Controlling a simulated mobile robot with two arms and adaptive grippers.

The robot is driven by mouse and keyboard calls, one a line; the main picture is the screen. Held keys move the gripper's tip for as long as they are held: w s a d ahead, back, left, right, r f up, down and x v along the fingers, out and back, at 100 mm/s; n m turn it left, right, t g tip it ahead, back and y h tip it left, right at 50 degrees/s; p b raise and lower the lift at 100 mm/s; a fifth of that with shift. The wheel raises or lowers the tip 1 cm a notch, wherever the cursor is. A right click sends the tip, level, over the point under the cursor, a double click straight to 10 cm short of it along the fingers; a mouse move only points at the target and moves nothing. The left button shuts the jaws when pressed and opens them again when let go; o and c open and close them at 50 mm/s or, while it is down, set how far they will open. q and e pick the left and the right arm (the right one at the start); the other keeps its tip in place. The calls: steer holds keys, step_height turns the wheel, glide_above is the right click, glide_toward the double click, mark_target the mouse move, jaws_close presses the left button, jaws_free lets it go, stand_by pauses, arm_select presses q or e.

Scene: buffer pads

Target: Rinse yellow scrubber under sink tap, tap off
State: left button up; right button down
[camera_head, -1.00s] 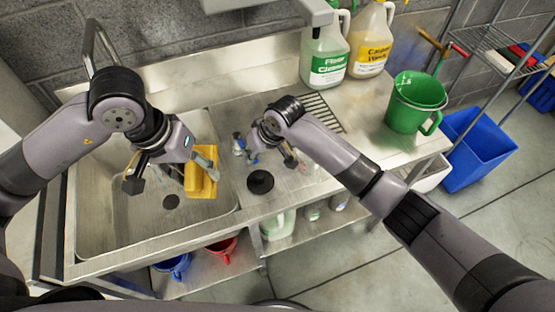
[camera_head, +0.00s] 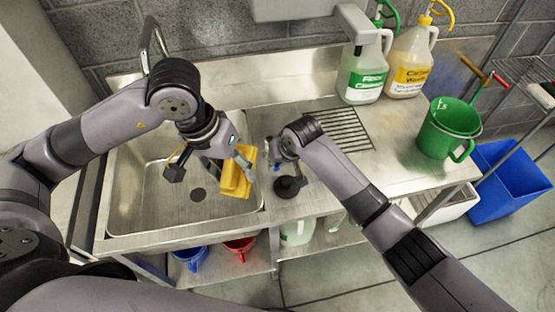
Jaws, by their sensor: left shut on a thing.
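The yellow scrubber (camera_head: 237,181) hangs tilted over the right side of the steel sink (camera_head: 140,215). My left gripper (camera_head: 212,168) is shut on it. Its fingers partly cover the scrubber's upper part. The tap (camera_head: 151,42) is a bent metal spout at the back of the sink, and my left arm hides its lower part. I see no water running in the part of the basin that shows. My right gripper (camera_head: 275,157) is above the counter just right of the sink, and its fingers are too small and covered to read.
A black round object (camera_head: 288,187) stands on the counter below my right gripper. Two jugs (camera_head: 365,70) (camera_head: 409,62) stand at the back, and a green bucket (camera_head: 448,128) at the right end. A blue bin (camera_head: 508,180) is beyond it. Red and blue containers (camera_head: 240,245) (camera_head: 190,256) sit below the sink.

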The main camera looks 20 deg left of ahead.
steer(key=c, duration=1.6)
jaws_free()
steer(key=shift+a, duration=0.1)
steer(key=v, duration=1.2)
steer(key=shift+f, duration=0.1)
